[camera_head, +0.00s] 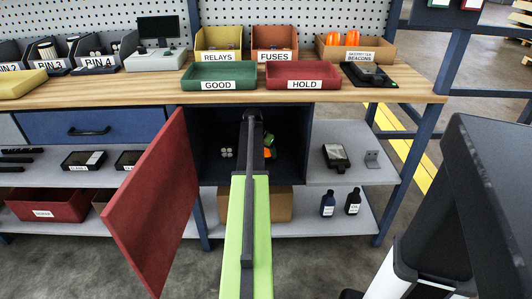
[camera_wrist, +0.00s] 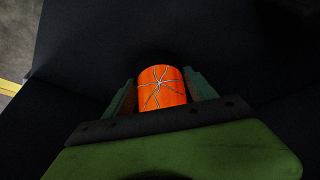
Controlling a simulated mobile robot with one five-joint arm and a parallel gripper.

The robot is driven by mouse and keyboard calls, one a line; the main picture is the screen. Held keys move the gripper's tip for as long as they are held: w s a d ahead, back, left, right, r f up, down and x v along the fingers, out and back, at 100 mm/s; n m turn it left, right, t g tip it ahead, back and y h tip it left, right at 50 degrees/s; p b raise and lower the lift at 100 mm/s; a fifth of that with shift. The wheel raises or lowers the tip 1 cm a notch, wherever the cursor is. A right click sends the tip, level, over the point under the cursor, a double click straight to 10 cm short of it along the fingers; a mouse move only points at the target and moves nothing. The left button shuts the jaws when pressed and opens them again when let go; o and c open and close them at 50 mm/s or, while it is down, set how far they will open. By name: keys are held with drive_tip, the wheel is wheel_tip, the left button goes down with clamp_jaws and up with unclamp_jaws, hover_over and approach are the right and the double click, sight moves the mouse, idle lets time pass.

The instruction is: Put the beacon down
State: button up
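An orange beacon (camera_wrist: 162,87) with pale crack-like lines shows in the wrist view, between the two green fingers of my gripper (camera_wrist: 162,95). The fingers lie close against both its sides, so my gripper appears shut on it. In the head view, my gripper (camera_head: 270,143) is inside the open dark cabinet (camera_head: 212,165) under the bench, and a bit of the orange beacon (camera_head: 268,153) shows there. My arm hides part of the cabinet. Whether the beacon touches the cabinet floor cannot be told.
A red cabinet door (camera_head: 147,210) stands open at the left. Small pale items (camera_head: 227,152) sit inside the cabinet left of my arm. On the bench are a green GOOD tray (camera_head: 218,70), a red HOLD tray (camera_head: 303,70) and a cardboard beacons bin (camera_head: 357,52) with orange beacons.

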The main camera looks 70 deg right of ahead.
drive_tip(key=o, duration=0.3)
drive_tip(key=shift+o, duration=0.2)
drive_tip(key=p+v, duration=0.6)
drive_tip(key=shift+d+r+p, duration=0.2)
drive_tip(key=shift+r+p, duration=0.1)
drive_tip(key=shift+r, duration=0.25)
drive_tip(key=w+a, duration=0.2)
drive_tip(key=a, duration=0.9)
drive_tip(key=shift+w+a+f+b, duration=0.25)
drive_tip(key=shift+a+f+b, duration=0.15)
